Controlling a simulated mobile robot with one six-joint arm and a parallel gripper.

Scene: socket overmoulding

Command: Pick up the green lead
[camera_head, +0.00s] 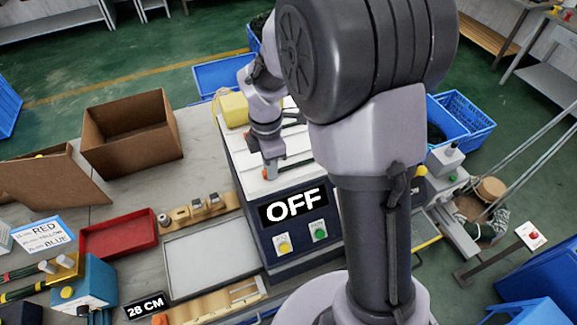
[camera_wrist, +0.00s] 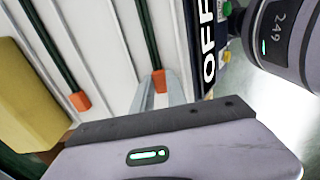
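A dark green lead (camera_wrist: 148,35) with an orange end (camera_wrist: 159,81) lies on the white ribbed top of the machine (camera_wrist: 112,60). My gripper (camera_wrist: 160,88) reaches down over the machine top, with its two pale fingers on either side of that orange end. I cannot tell whether the fingers touch it. A second dark green lead (camera_wrist: 50,50) with an orange end lies to the left in the wrist view.
A yellow block (camera_wrist: 22,95) sits beside the leads. The machine front carries an OFF display (camera_head: 293,205). An empty grey tray (camera_head: 210,262), a red bin (camera_head: 118,235) and a cardboard box (camera_head: 130,140) are on the table to the left.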

